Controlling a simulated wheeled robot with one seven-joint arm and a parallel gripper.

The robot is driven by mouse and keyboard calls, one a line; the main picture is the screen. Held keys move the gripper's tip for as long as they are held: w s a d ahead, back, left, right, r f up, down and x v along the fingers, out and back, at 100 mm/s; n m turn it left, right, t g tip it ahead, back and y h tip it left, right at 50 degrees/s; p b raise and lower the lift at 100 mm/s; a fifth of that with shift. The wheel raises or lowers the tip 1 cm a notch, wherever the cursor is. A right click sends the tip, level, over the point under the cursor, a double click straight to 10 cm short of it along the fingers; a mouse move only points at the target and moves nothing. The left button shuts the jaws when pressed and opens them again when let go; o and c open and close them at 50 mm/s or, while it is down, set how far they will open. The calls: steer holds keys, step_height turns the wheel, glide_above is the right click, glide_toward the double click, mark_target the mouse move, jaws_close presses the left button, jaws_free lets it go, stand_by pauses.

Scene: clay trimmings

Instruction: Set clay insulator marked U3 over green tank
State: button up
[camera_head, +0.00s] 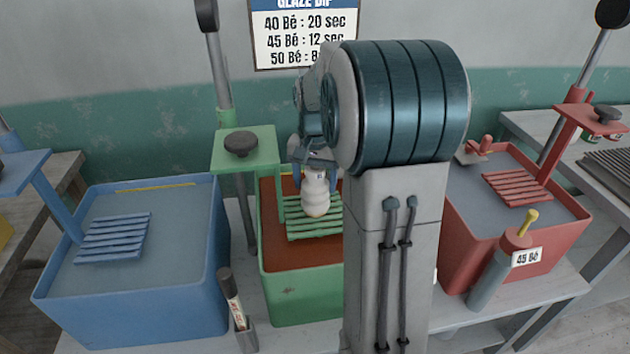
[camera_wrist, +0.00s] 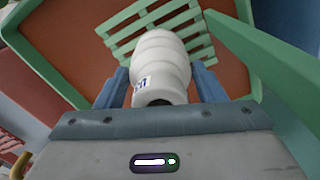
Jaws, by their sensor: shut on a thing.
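The white clay insulator (camera_head: 316,195) is in my gripper, over the slatted rack (camera_head: 300,229) of the green tank (camera_head: 300,293). The insulator also shows in the wrist view (camera_wrist: 160,65), with a small blue mark on its side that is too small to read surely. My gripper (camera_wrist: 163,84) is shut on it, with one blue finger at each side. The green rack (camera_wrist: 135,32) lies beyond the insulator in the wrist view. The tank holds reddish-brown liquid. I cannot tell whether the insulator touches the rack. My arm hides the tank's right part in the head view.
A blue tank (camera_head: 140,318) with its own rack stands at the left, and a red tank (camera_head: 560,240) at the right. A green post and arm (camera_head: 243,150) rise at the green tank's left back. A marker holder (camera_head: 247,337) and a grey-red cylinder (camera_head: 500,268) stand in front.

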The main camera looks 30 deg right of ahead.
steer(key=shift+f, duration=0.3)
steer(key=shift+f, duration=0.1)
steer(key=o, duration=1.6)
steer(key=shift+c, duration=0.2)
step_height(320, 180, up, 12)
steer(key=shift+r, duration=0.1)
